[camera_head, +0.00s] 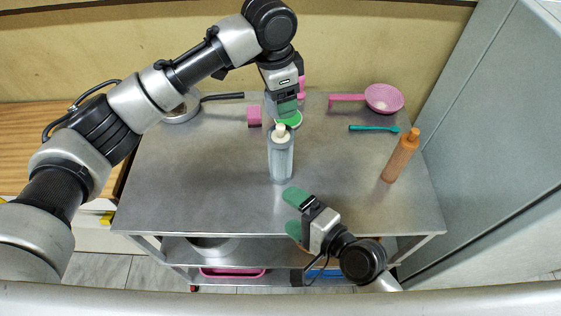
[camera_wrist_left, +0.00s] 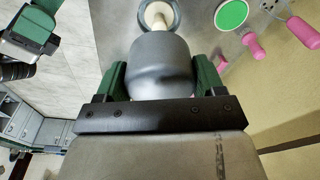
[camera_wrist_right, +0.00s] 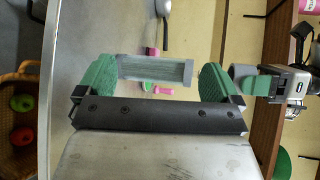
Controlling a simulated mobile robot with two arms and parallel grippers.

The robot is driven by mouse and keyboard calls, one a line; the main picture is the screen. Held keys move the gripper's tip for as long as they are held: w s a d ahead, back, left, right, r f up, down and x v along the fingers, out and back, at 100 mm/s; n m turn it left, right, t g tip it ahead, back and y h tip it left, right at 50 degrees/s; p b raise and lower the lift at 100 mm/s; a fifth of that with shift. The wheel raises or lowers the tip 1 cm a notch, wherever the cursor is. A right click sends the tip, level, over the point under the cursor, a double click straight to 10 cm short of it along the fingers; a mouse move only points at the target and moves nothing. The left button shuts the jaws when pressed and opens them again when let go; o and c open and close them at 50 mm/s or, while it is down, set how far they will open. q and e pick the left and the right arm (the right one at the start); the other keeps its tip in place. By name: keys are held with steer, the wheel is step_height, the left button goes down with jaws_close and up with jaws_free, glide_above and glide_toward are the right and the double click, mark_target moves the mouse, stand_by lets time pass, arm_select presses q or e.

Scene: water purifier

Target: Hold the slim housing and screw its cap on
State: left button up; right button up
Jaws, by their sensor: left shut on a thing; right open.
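The slim housing (camera_head: 281,165) is a clear grey cylinder standing upright on the metal table, with a pale filter (camera_head: 281,131) showing at its top. My left gripper (camera_head: 284,104) is shut on a grey cap, mostly hidden in the head view. In the left wrist view the cap (camera_wrist_left: 160,62) sits between the fingers, and the housing's open top with the pale filter (camera_wrist_left: 158,14) shows beyond it, apart from it. My right gripper (camera_head: 293,212) is open and empty in front of the housing. In the right wrist view the housing (camera_wrist_right: 155,70) appears between the spread fingers, farther off.
An orange bottle (camera_head: 402,155), a teal brush (camera_head: 373,128) and a pink strainer (camera_head: 384,97) are at the right. A pan (camera_head: 184,110) is at the back left. The table's front left is clear.

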mark_target(284, 158)
steer(key=w+f+m+t+h, duration=0.1)
steer(key=w+m+t+h, duration=0.1)
steer(key=m, duration=0.9)
steer(key=w+d+f+m+t+h, duration=0.1)
steer(key=w+m+t+h, duration=0.2)
steer(key=m, duration=0.7)
steer(key=shift+w+f+m+t, duration=0.3)
steer(key=shift+w+m+t, duration=0.1)
steer(key=shift+w+t, duration=0.4)
steer(key=shift+d, duration=0.1)
steer(key=x, duration=1.2)
steer(key=shift+d, duration=0.1)
steer(key=shift+c, duration=0.3)
steer(key=c, duration=1.3)
arm_select(q)
steer(key=shift+f, duration=2.5)
